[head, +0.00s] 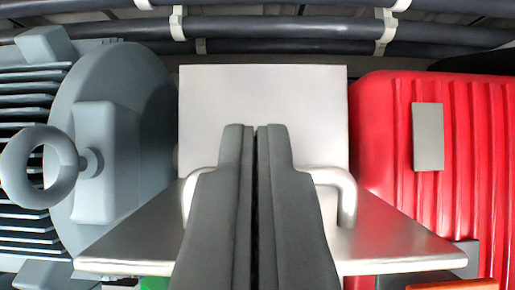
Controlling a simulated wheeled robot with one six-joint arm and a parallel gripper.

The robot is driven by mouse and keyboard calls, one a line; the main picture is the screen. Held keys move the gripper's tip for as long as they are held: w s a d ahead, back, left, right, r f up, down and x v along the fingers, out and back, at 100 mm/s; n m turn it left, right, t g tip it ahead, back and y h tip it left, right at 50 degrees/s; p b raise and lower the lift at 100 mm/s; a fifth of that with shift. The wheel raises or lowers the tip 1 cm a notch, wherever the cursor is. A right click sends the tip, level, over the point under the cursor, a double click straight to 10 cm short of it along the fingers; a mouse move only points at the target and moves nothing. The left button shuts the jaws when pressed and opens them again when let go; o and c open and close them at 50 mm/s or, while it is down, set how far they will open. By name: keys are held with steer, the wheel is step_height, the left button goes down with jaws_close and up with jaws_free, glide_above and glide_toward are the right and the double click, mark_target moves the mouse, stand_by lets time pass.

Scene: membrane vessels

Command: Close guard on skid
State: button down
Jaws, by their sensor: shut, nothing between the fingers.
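The guard (330,112) is a pale silver metal cover in the middle of the head view, between a grey motor and a red ribbed body. Its upper part is a flat square plate. Below it, grey sloping sides (385,240) flare outward to a light lower edge. A curved, pale handle (346,195) shows on both sides of my gripper; its middle is hidden behind the fingers. My gripper (255,128) is shut and empty, with its dark grey fingers side by side in front of the plate and handle. I cannot tell whether the fingers touch the handle.
A grey finned motor (105,165) with a round ring-shaped part (62,165) stands close on the left. A red ribbed housing (465,150) with a grey label stands close on the right. Dark pipes (280,27) in pale clips cross the top.

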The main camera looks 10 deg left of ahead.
steer(key=shift+f, duration=3.25)
